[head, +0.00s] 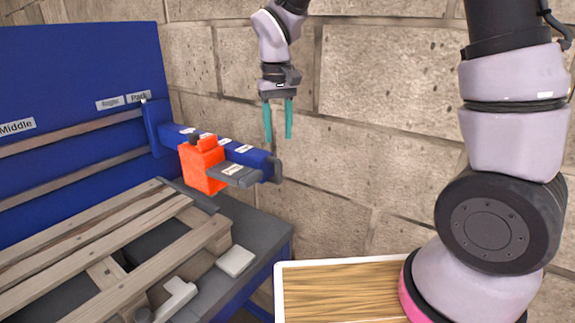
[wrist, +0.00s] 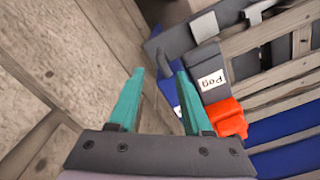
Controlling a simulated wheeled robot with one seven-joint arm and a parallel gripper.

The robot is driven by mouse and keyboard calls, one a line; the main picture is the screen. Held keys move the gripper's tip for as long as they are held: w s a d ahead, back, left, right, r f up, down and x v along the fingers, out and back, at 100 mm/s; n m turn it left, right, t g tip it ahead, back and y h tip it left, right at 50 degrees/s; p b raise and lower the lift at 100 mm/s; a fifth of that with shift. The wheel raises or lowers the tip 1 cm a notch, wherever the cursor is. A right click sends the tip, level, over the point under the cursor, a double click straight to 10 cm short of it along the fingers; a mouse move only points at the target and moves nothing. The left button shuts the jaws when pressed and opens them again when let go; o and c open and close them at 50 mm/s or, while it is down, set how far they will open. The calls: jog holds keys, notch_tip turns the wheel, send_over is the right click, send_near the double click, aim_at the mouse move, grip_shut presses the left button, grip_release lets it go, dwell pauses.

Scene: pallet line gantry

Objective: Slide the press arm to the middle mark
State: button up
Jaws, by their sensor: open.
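The blue press arm (head: 175,134) juts out from the blue back panel (head: 75,65), its base near the "Park" label (head: 138,97). The "Middle" label (head: 16,127) is at the panel's far left, with "Right" (head: 110,103) between. An orange block (head: 203,164) sits on the press arm, also visible in the wrist view (wrist: 228,118). A grey labelled peg (head: 238,176) sticks out from it; its label reads "Peg" in the wrist view (wrist: 211,78). My gripper (head: 279,136) has teal fingers, open and empty, above the press arm's outer end. They appear apart from it.
A stone wall (head: 370,150) stands behind my gripper. A white-edged wooden top (head: 340,292) is at the front.

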aim_at(280, 165)
notch_tip(280, 165, down, 10)
jog(key=shift+r, duration=0.1)
dwell(0.4)
grip_shut()
jog(key=shift+w+d, duration=0.15)
jog(key=shift+d, duration=0.05)
dwell(1.0)
